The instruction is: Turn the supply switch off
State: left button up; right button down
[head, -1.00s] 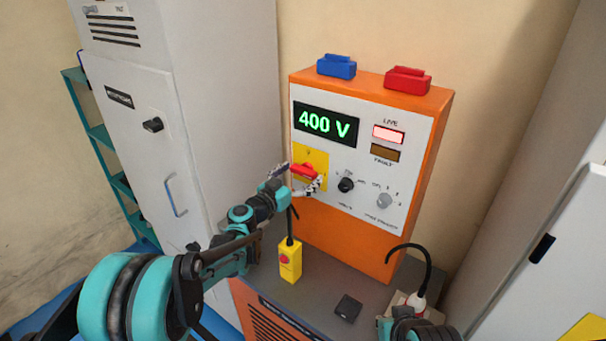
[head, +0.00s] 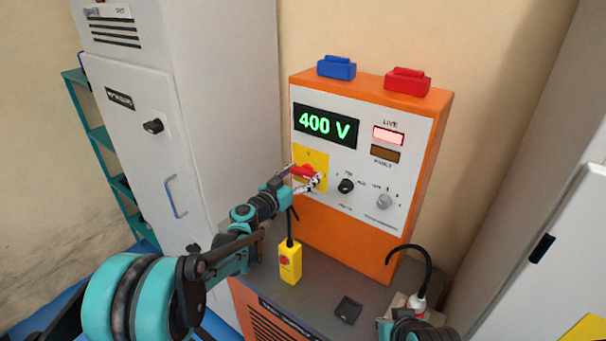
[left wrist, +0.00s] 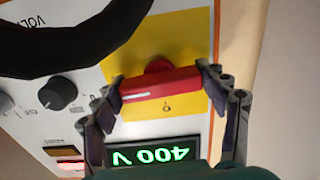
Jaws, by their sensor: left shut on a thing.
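The supply switch is a red bar handle (head: 303,170) on a yellow plate (head: 318,158) on the orange cabinet's front panel. It also shows in the left wrist view as a red bar (left wrist: 160,90), lying nearly level and slightly tilted across the yellow plate (left wrist: 150,47). My left gripper (head: 304,179) is at the switch, its fingers at both ends of the bar, shut on it; the fingers show in the left wrist view (left wrist: 160,92) too. The green display (head: 327,124) reads 400 V and the LIVE lamp (head: 388,135) is lit pale red.
A black knob (head: 346,186) and a grey knob (head: 384,201) sit right of the switch. A yellow box with a red button (head: 290,262) stands below my left wrist. A grey cabinet (head: 150,200) is at left. Part of my right arm shows at the bottom edge.

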pick_arm(q)
jog(key=n, duration=0.4)
jog(key=shift+n, duration=0.3)
jog(key=n, duration=0.4)
jog(key=shift+n, duration=0.3)
jog(key=n, duration=0.4)
jog(key=shift+n, duration=2)
jog(key=o, duration=1.2)
jog(key=shift+c, duration=0.2)
